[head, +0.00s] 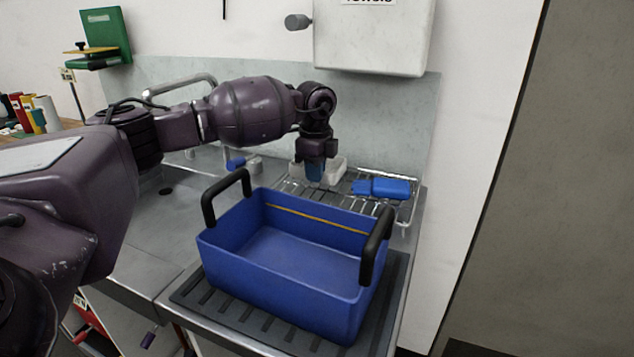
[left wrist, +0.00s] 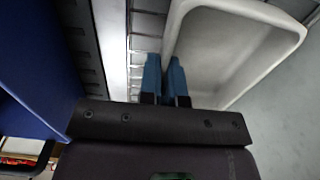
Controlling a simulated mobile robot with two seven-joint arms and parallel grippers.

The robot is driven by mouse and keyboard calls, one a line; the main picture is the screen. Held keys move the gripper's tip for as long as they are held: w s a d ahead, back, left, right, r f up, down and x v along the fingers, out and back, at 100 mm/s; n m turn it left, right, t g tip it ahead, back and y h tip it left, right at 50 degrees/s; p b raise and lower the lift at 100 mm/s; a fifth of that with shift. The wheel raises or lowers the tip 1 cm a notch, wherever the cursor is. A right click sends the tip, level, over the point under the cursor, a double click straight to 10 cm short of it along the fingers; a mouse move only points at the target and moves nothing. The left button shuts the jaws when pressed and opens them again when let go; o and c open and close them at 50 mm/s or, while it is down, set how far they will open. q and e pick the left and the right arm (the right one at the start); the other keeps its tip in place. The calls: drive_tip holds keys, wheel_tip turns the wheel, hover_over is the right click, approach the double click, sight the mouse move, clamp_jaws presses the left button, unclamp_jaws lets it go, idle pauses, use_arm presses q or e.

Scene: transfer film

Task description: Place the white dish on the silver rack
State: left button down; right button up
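The white dish (head: 337,171) is at the back of the silver rack (head: 335,198), by the wall, and shows partly on both sides of my fingers. My left gripper (head: 315,172), with blue fingers, points down at it. In the left wrist view the fingers (left wrist: 165,80) are nearly together, with the side wall of the dish (left wrist: 225,45) running down between them. The rack's wires (left wrist: 146,30) show beside the dish. I cannot tell whether the dish touches the rack. My right gripper is out of view.
A blue crate (head: 290,245) with black handles stands on a dark ribbed mat (head: 255,322) in front of the rack. Blue objects (head: 385,188) lie on the rack's right part. A sink is at left; a towel dispenser (head: 372,40) hangs above.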

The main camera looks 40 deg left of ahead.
use_arm(q)
wheel_tip(320, 180, down, 3)
drive_tip(key=shift+w+r, duration=0.1)
drive_tip(key=shift+r, duration=0.1)
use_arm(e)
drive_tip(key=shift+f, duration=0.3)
use_arm(q)
drive_tip(key=c, duration=1.3)
unclamp_jaws()
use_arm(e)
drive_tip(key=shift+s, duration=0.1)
use_arm(q)
wheel_tip(320, 180, up, 11)
drive_tip(key=shift+r+p, duration=0.1)
drive_tip(key=shift+p, duration=0.8)
drive_tip(key=shift+r, duration=0.4)
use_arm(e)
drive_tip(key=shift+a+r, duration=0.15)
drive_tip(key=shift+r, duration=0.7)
